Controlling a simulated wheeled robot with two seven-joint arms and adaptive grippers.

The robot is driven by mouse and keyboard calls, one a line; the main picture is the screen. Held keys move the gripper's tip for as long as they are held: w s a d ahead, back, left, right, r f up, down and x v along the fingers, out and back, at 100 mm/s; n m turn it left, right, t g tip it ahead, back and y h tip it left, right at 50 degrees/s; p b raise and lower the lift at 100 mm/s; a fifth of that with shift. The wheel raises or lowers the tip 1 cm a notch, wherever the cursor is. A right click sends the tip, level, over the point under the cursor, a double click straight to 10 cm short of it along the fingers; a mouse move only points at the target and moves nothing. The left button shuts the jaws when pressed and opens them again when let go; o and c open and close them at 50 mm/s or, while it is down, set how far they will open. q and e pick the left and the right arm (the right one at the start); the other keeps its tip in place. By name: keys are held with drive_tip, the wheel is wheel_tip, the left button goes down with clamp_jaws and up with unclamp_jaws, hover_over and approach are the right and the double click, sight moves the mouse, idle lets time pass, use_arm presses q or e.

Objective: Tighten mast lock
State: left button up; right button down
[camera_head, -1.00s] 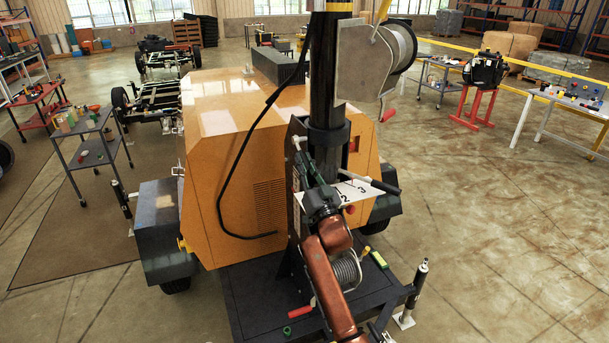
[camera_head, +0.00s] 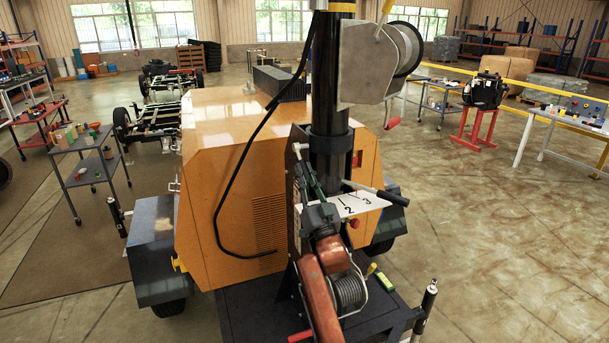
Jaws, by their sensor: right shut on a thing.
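The black mast (camera_head: 324,95) stands upright on the orange light tower (camera_head: 232,150), with a thicker dark collar (camera_head: 329,142) low on it. My right gripper (camera_head: 311,178) reaches up from the bottom, on the near left side of the mast below the collar. Its fingers are closed on a small part of the mast lock, which they largely hide. A pale metal bar end (camera_head: 298,147) shows just above the fingers. A lever with a black grip (camera_head: 380,193) sticks out right over a white plate (camera_head: 355,205) marked 2 and 3. My left gripper is out of view.
A cable winch (camera_head: 349,291) sits close to my right arm, and a grey winch housing (camera_head: 370,62) hangs on the mast above. A black cable (camera_head: 232,165) loops down the tower's side. Open floor (camera_head: 490,220) lies to the right.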

drive_tip(key=shift+f, duration=0.1)
drive_tip(key=c, duration=1.8)
unclamp_jaws()
drive_tip(key=shift+c, duration=0.2)
drive_tip(key=v, duration=1.2)
drive_tip(key=shift+c, duration=0.6)
